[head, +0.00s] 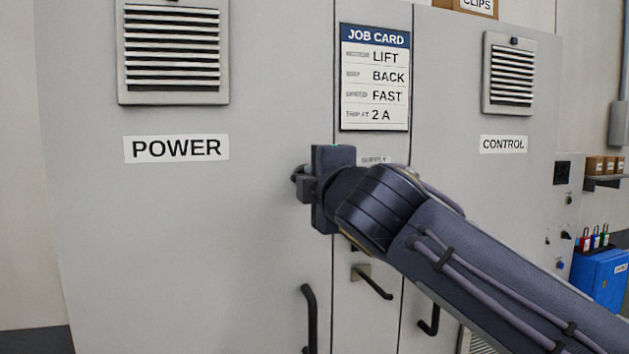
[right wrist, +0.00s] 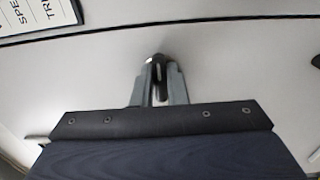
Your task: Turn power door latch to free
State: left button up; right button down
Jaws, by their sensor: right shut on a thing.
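The door labelled POWER (head: 180,240) is a large pale grey panel at the left of the head view, and it appears closed. My right gripper (head: 304,186) is at the upper right edge of this door, below the job card. In the right wrist view my right gripper (right wrist: 157,82) is shut on a small dark latch (right wrist: 155,59). The gripper hides most of the latch in the head view, so I cannot tell which way it is turned. My left gripper is not in view.
A black handle (head: 309,318) is low on the power door. A lever (head: 372,282) sits on the narrow panel beside it, under the job card (head: 375,78). The control door (head: 470,200) is at the right. A blue box (head: 600,278) with small padlocks stands at far right.

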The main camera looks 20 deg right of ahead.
jog(key=c, duration=1.4)
grip_release()
jog(key=shift+c, duration=0.2)
jog(key=s+b, duration=0.1)
jog(key=s, duration=0.6)
jog(key=shift+s+d, duration=0.15)
jog(key=shift+s, duration=0.25)
jog(key=shift+f, duration=0.1)
